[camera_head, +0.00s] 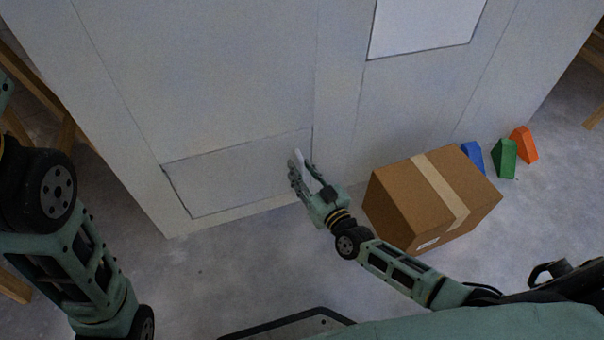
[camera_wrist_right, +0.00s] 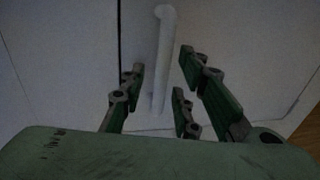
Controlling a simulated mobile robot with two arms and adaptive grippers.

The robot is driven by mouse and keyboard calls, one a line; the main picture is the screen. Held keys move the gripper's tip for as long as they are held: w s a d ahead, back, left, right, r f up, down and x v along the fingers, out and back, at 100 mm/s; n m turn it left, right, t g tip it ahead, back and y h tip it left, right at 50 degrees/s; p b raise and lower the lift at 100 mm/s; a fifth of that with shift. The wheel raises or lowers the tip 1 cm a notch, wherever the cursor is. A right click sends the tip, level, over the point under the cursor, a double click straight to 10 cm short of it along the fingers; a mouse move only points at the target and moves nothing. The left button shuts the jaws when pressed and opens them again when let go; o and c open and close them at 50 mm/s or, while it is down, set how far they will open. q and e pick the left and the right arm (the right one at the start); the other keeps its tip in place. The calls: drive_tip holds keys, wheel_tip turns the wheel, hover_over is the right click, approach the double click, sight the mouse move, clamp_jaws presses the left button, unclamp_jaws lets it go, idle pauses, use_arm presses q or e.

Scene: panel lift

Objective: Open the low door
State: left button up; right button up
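The low door (camera_head: 235,172) is a pale grey panel at the bottom of a tall grey-white front, outlined by thin dark seams. It looks closed. A white bar handle (camera_head: 298,156) stands near its right edge. My right gripper (camera_head: 300,172) is at the handle. In the right wrist view the handle (camera_wrist_right: 163,60) runs upright between the spread fingers of my right gripper (camera_wrist_right: 160,88), with gaps visible on both sides, so it is not clamped. My left arm shows at the left of the head view, but its gripper is out of the picture.
A taped cardboard box (camera_head: 405,199) stands on the floor just right of my right gripper. Blue (camera_head: 473,157), green (camera_head: 504,158) and orange (camera_head: 525,144) blocks lie beyond it. Grey floor (camera_head: 240,260) before the door is clear. A white upper panel (camera_head: 420,25) is higher up.

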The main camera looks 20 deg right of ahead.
drive_tip(key=shift+c, duration=0.5)
clamp_jaws()
